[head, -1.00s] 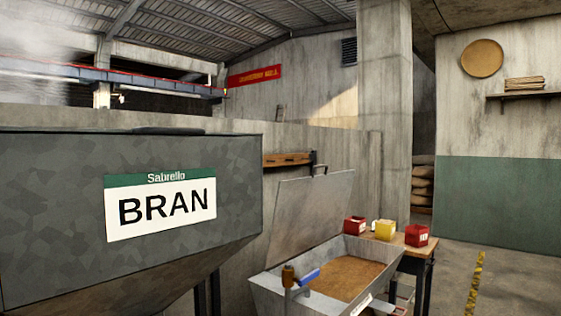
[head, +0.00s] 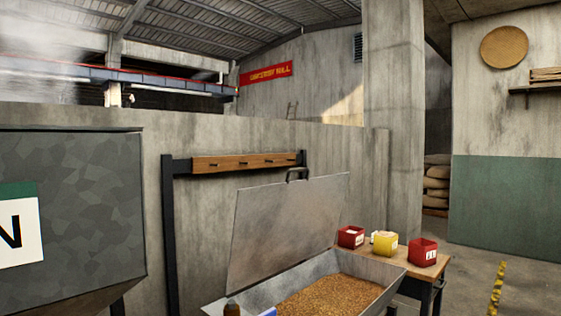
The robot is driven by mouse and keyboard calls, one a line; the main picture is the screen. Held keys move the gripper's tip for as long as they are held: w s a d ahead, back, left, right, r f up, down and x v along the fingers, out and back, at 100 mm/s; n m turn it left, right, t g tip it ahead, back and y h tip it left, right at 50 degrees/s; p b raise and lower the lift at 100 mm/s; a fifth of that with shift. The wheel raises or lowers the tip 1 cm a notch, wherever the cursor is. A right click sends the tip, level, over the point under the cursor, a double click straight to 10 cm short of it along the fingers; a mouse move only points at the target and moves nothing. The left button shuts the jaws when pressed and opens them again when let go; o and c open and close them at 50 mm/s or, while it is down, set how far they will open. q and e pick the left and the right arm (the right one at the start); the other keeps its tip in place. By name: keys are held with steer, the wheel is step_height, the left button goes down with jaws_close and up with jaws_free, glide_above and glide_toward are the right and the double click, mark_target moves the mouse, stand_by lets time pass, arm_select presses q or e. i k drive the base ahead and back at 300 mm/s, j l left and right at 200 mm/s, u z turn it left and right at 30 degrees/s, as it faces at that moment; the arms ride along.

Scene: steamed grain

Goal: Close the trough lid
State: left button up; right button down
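The trough (head: 385,302) is a grey metal box with brown grain (head: 333,296) in it, at the bottom of the head view. Its lid (head: 285,225) is a flat grey metal sheet that stands open, tilted up along the trough's back left side. A dark handle (head: 297,174) sits at the lid's top edge. Neither of my grippers shows in the view. The trough's near end is cut off by the bottom edge of the picture.
A grey bran hopper (head: 85,210) stands at the left. A wooden peg rail (head: 247,162) is behind the lid. Floor is open at the right.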

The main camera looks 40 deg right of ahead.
mark_target(277, 226)
steer(key=l+u, duration=0.3)
steer(key=l, duration=2.25)
